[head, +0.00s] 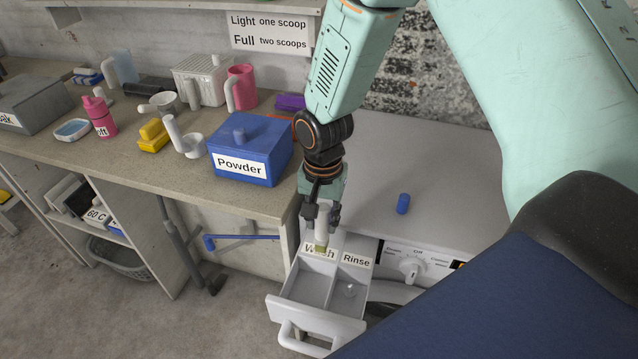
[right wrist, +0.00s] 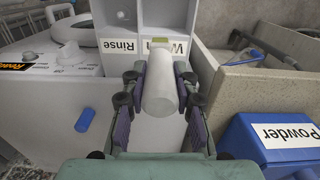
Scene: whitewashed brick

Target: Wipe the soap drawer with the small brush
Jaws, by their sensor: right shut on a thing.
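The soap drawer (head: 316,316) is pulled out of the white washing machine, with a compartment labelled Wash at left and one labelled Rinse at right. It also shows at the top of the right wrist view (right wrist: 168,14). My right gripper (head: 321,212) is shut on the small brush (head: 322,226), holding it by its thick white handle, which also shows in the right wrist view (right wrist: 160,88). The brush points down, its yellowish bristle end in front of the Wash label at the drawer's back. I cannot tell whether it touches. My left gripper is not in view.
The blue Powder box (head: 250,150) sits on the counter close at left. Cups, scoops and a pink bottle (head: 99,115) stand further left. The drawer handle (head: 290,340) projects forward.

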